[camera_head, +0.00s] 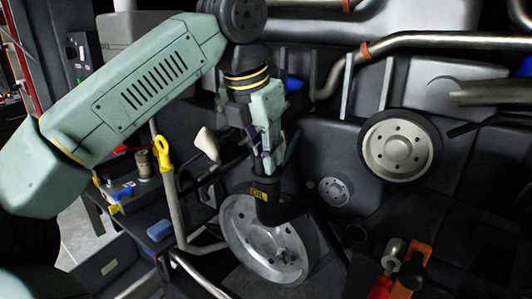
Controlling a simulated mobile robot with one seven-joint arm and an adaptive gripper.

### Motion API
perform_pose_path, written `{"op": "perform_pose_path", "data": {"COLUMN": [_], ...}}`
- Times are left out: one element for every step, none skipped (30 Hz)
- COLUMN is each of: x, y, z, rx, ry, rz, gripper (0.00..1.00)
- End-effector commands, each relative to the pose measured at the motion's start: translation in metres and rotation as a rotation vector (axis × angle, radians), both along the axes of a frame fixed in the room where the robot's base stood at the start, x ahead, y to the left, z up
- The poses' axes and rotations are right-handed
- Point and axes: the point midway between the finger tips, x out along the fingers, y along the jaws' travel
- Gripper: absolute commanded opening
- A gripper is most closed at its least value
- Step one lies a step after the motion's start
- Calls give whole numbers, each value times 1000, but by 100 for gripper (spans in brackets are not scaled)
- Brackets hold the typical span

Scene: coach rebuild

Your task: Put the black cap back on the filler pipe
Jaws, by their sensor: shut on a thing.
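My gripper (268,160) points down near the middle of the head view and is shut on the black cap (272,181). The cap is dark and mostly hidden by the fingers. Right below it is the black filler pipe (270,212), with a yellow "OIL" label on its side, in front of the large grey wheel. Cap and pipe are both black, so I cannot tell where one ends and the other begins, or whether the cap is seated or just above the mouth.
A large grey pulley wheel (278,250) lies behind the pipe and a smaller one (399,146) at right. Red and orange-handled tools (411,270) lie at lower right. Metal pipes cross the top.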

Motion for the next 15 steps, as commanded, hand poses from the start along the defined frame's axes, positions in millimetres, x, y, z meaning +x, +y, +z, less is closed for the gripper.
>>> {"op": "perform_pose_path", "data": {"x": [0, 0, 0, 0, 0, 0, 0, 0, 0, 0, 0, 0, 0, 0, 0], "y": [0, 0, 0, 0, 0, 0, 0, 0, 0, 0, 0, 0, 0, 0, 0], "z": [-1, -1, -2, -3, -3, -4, -5, -6, -7, -8, -8, -9, -10, -9, -9], "rx": [0, 0, 0, 0, 0, 0, 0, 0, 0, 0, 0, 0, 0, 0, 1], "ry": [0, 0, 0, 0, 0, 0, 0, 0, 0, 0, 0, 0, 0, 0, 1], "rz": [0, 0, 0, 0, 0, 0, 0, 0, 0, 0, 0, 0, 0, 0, 0], "gripper": [0, 0, 0, 0, 0, 0, 0, 0, 0, 0, 0, 0, 0, 14, 16]}}
